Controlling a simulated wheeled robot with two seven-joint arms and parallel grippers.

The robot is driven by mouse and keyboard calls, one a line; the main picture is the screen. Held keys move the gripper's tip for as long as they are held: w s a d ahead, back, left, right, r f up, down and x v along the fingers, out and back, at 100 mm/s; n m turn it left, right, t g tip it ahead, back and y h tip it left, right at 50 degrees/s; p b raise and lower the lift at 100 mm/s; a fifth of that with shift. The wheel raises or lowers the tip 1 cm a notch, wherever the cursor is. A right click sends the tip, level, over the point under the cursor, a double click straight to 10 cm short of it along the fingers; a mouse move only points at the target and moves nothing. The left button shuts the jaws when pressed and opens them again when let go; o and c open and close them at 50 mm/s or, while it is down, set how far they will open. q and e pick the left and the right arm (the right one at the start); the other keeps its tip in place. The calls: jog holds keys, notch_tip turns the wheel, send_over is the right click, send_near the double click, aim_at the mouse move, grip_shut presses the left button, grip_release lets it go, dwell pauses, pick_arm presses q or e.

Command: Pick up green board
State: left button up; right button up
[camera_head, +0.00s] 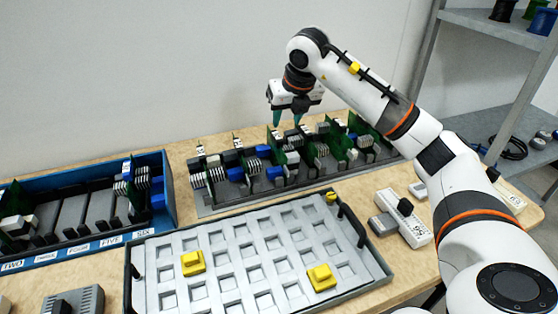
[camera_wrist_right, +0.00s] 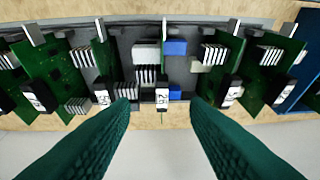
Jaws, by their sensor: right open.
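Several green boards stand upright in a grey rack (camera_head: 225,208) at the back middle of the table; one green board (camera_head: 277,142) is below my right gripper. My right gripper (camera_head: 287,121) is open, pointing down above the rack, with dark green fingers. In the right wrist view its fingertips (camera_wrist_right: 159,104) are apart, on either side of a black connector with a white label (camera_wrist_right: 162,98). Green boards stand left (camera_wrist_right: 82,66) and right (camera_wrist_right: 232,62) of it. Nothing is visibly held. Whether the fingers are level with a board's edge I cannot tell. My left gripper is not in view.
A blue box (camera_head: 168,193) with numbered slots holds boards and grey blocks at the left. A grey tray (camera_head: 245,232) with two yellow blocks (camera_head: 192,262) (camera_head: 321,277) lies in front. Small grey and white modules (camera_head: 403,218) lie at the right. A metal shelf (camera_head: 495,28) stands at the far right.

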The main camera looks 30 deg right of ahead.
aim_at(279, 139)
jog(key=x, duration=0.9)
jog(key=shift+w+a+f+p, duration=0.15)
jog(key=shift+w+f+p, duration=0.05)
jog(key=shift+f+p, duration=0.15)
jog(key=shift+r, duration=0.1)
grip_shut()
